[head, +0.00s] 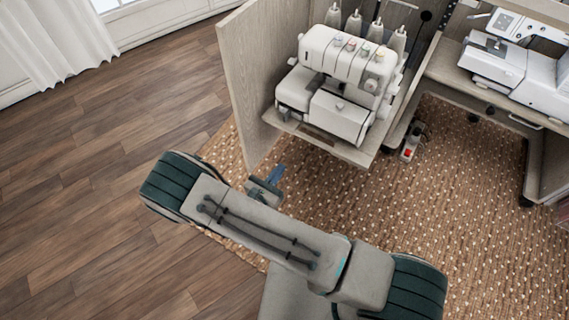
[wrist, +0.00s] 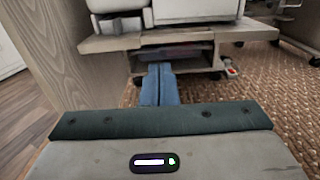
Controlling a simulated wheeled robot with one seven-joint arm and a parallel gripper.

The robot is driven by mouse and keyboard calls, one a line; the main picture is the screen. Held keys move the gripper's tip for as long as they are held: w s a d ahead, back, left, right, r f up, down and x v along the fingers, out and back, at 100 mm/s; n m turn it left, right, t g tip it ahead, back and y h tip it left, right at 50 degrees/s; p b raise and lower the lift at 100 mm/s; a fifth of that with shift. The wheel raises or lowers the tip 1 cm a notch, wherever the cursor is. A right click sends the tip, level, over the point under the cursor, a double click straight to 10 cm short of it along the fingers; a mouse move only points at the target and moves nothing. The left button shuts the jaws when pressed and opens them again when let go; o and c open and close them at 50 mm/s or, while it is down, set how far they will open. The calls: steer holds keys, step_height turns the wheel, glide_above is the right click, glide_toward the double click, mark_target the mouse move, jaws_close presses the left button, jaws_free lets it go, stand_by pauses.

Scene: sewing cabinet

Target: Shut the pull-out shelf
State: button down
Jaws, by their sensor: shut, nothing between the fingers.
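The pull-out shelf (head: 352,154) juts out of the sewing cabinet, and a white overlock machine (head: 338,80) stands on it. In the wrist view the front edge of the shelf (wrist: 108,43) runs across the upper part, with the machine (wrist: 195,10) above it. My gripper (head: 276,173) is in front of the shelf and lower in the picture, with its blue fingers pointing toward it. In the wrist view the gripper (wrist: 159,72) is closed and empty, its tips just below the shelf edge. I cannot tell whether they touch anything.
The open cabinet door (head: 243,85) stands left of the shelf and shows in the wrist view (wrist: 45,50). A power strip (head: 410,145) lies on the rug at right. A second sewing machine (head: 495,60) stands on the table. Wooden floor (head: 90,180) at left is clear.

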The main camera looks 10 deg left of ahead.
mark_target(304, 137)
steer(key=b+x, duration=0.4)
steer(key=x, duration=0.8)
steer(key=shift+w+d+f, duration=0.1)
steer(key=shift+d, duration=0.05)
steer(key=shift+w, duration=0.15)
